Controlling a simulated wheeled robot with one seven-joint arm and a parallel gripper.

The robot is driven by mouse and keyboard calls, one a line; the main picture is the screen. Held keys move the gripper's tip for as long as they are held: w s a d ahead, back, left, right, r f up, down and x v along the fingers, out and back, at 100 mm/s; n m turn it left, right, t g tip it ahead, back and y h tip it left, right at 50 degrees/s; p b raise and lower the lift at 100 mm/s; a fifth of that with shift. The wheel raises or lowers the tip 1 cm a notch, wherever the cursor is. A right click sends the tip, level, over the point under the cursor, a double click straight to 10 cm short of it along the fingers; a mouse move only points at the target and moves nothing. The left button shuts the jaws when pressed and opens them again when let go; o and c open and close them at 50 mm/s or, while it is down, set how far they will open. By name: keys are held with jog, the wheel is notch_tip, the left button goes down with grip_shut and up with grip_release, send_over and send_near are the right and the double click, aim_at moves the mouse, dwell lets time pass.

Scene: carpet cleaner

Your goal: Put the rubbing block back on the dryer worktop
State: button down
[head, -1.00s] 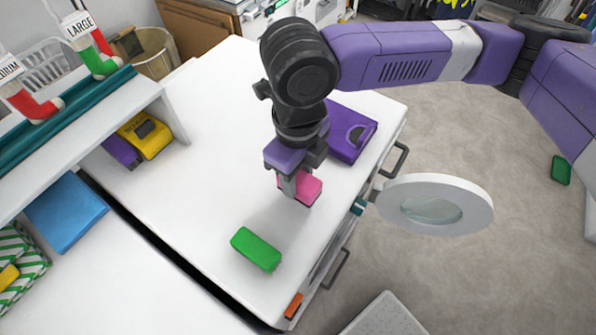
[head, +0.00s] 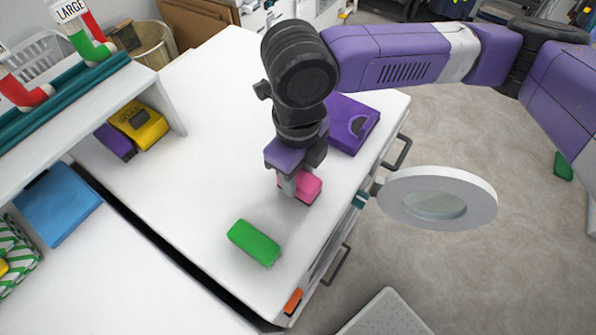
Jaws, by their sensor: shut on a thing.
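My gripper (head: 293,185) points down over the white worktop (head: 205,150) and is shut on a pink block (head: 309,190), which I take to be the rubbing block. The block is low over the worktop near its right edge, partly hidden by the fingers. I cannot tell whether it touches the surface. A green block (head: 253,243) lies on the worktop in front of the gripper, apart from the pink block.
A purple case (head: 352,122) lies behind the gripper. A round white magnifier (head: 437,200) juts out past the right edge. A shelf (head: 165,100) stands at left, with yellow (head: 140,124) and purple items beneath. The worktop's left middle is clear.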

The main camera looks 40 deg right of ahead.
jog(key=shift+f, duration=0.25)
dwell(0.3)
jog(key=c, duration=0.7)
grip_release()
jog(key=shift+c, duration=0.2)
jog(key=shift+r, duration=0.1)
notch_tip(320, 180, up, 8)
jog(key=shift+f, duration=0.15)
